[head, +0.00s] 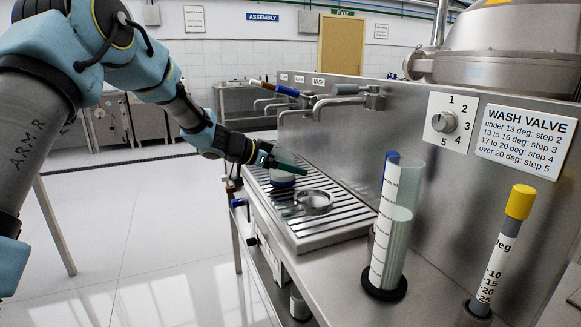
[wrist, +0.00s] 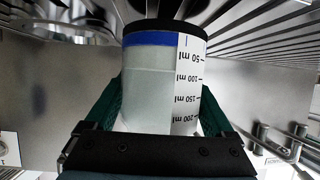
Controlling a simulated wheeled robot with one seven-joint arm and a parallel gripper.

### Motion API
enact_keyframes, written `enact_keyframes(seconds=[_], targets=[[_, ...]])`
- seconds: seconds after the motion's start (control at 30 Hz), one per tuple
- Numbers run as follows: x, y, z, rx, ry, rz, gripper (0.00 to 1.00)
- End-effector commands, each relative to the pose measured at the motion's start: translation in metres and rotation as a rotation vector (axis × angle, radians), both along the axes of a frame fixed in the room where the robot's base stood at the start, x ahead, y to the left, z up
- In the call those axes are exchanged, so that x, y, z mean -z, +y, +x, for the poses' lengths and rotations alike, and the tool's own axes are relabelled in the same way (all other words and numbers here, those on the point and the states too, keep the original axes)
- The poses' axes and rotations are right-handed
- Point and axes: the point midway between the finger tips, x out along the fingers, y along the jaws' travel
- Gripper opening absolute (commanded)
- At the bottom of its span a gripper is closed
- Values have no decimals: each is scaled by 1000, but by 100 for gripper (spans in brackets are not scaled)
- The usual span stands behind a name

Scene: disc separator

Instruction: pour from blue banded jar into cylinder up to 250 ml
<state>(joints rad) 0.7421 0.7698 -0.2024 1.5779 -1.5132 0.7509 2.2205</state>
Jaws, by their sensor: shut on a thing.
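The blue banded jar (wrist: 150,85) fills the middle of the wrist view, with a blue band beside its black end and a scale marked from 50 to 200 ml. My gripper (wrist: 160,120) is shut on it, with a green finger on each side. In the head view my gripper (head: 277,160) is above the drain grate, and the jar (head: 283,180) shows partly below it. I cannot tell whether the jar touches the grate. The tall clear cylinder (head: 399,230) stands upright on a black base at right, apart from my gripper. It is partly filled; its strip's numbers are unreadable.
A round metal dish (head: 314,201) lies on the drain grate (head: 335,224) beside the jar. Taps (head: 340,100) jut out above the grate. A yellow-capped tube (head: 510,230) stands right of the cylinder. The steel back panel (head: 425,115) bounds the bench.

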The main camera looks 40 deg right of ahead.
Motion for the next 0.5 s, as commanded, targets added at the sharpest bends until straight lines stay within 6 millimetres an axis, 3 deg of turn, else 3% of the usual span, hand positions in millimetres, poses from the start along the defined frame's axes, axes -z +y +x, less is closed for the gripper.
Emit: enact_keyframes(seconds=[0.5], targets=[[6, 0, 0, 1, -1, -1, 0]])
